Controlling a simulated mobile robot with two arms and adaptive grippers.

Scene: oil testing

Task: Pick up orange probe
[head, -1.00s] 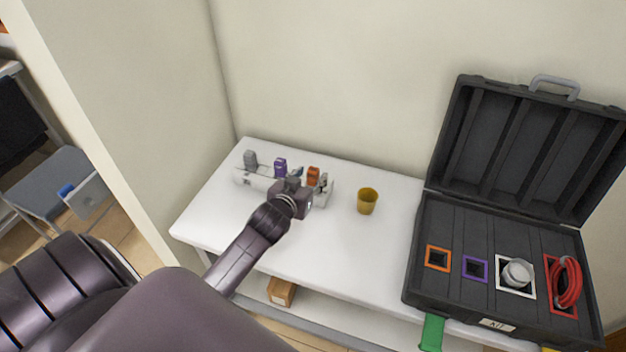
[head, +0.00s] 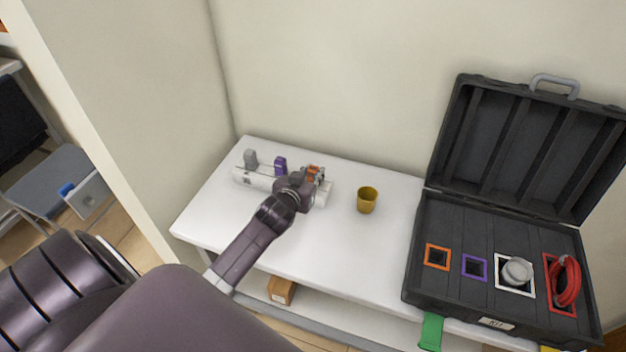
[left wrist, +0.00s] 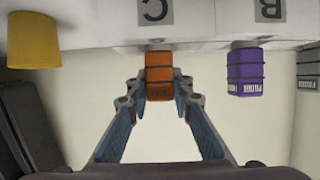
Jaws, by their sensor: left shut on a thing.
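The orange probe (head: 313,172) stands at the right end of the white rack (head: 259,182) on the table. In the left wrist view the orange probe (left wrist: 159,77) sits between my fingertips, below the label C. My left gripper (head: 316,176) is shut on it; the fingers (left wrist: 160,92) touch its two sides. The probe's lower part is hidden by the gripper in the head view. A purple probe (head: 280,166) and a grey probe (head: 251,159) stand further left in the rack. The purple probe also shows in the left wrist view (left wrist: 247,72). My right gripper is not in view.
A yellow cup (head: 367,200) stands right of the rack. An open black case (head: 425,215) with an orange-framed slot, a purple-framed slot, a white-framed round item and a red coil is at the right. The table front is clear.

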